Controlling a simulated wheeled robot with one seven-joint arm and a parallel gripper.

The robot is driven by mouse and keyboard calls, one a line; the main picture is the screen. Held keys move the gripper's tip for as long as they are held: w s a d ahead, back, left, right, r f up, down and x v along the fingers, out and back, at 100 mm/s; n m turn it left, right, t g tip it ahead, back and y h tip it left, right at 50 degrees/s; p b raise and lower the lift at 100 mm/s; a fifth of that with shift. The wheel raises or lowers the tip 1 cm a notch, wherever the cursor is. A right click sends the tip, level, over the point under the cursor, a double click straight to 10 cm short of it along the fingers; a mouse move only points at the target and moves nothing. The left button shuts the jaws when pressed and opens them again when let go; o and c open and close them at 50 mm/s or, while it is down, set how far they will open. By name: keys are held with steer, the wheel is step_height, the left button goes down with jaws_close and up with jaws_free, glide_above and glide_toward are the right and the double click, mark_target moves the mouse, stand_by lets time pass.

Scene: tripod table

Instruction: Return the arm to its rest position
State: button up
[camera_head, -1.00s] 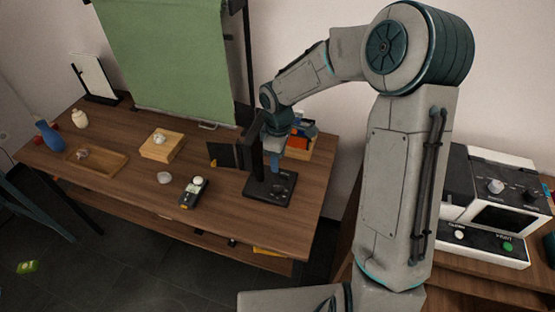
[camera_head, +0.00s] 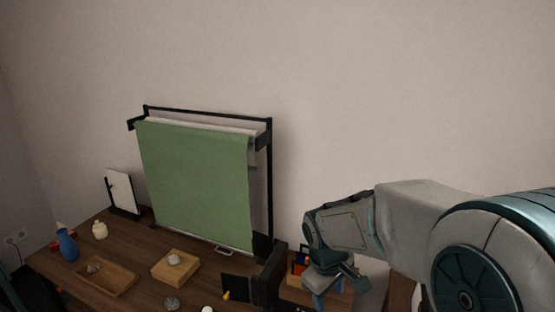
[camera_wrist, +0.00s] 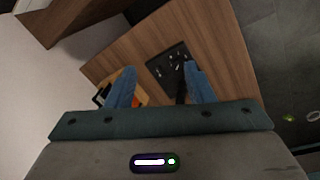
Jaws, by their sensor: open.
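My gripper (camera_wrist: 160,80) shows in the wrist view with its two blue fingers spread apart and nothing between them. Below it lie the wooden table top (camera_wrist: 130,55) and a black base plate (camera_wrist: 168,64) with small items on it. In the head view my gripper (camera_head: 319,297) hangs at the table's right end, beside a dark upright stand (camera_head: 268,280). Its fingertips are partly cut off by the lower edge there. My forearm reaches in from the right.
A green backdrop (camera_head: 195,185) on a black frame stands at the table's back. A wooden tray (camera_head: 122,290), a wooden block (camera_head: 190,268), a blue vase (camera_head: 67,245) and a white board (camera_head: 122,192) stand to the left. The wall above is clear.

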steer(key=s+d+r+m+t, duration=0.1)
steer(key=s+r+m, duration=0.2)
steer(key=s, duration=0.3)
steer(key=s+d+r+m+t+y, duration=0.1)
steer(key=s+d+r+m, duration=0.1)
steer(key=s, duration=0.5)
steer(key=r+m, duration=0.1)
steer(key=m, duration=0.1)
steer(key=shift+s+d+m+y, duration=0.25)
steer(key=shift+s+m+y, duration=0.05)
steer(key=shift+m, duration=0.1)
